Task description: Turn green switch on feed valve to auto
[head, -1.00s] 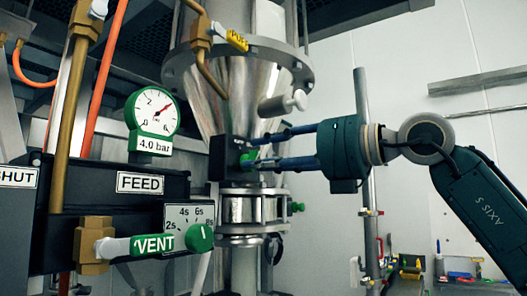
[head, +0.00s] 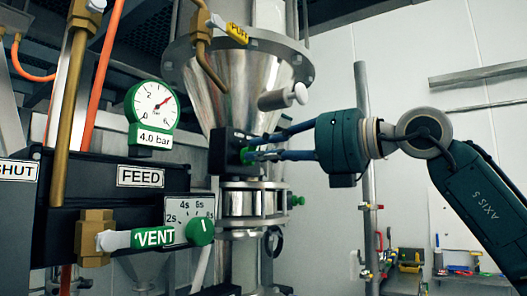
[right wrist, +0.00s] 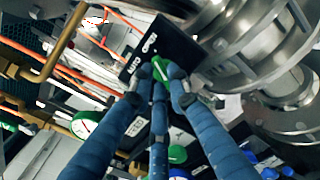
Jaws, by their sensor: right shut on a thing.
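The green switch (head: 246,155) sits on the front of a black valve box (head: 222,154) below a steel hopper. My right gripper (head: 252,148) reaches in from the right with its blue fingers shut on the switch. The right wrist view also shows the green switch (right wrist: 161,72) between the fingertips of my right gripper (right wrist: 160,82). There the black box (right wrist: 172,48) carries small white labels; one seems to read AUTO. The fingers partly cover the switch, so its exact pointing is hard to tell. My left gripper is out of view.
The steel hopper (head: 238,85) rises above the valve box. At left are a black FEED panel (head: 100,185), a green-rimmed gauge (head: 153,105) near 4.0 bar, a green VENT handle (head: 153,237) and pipes.

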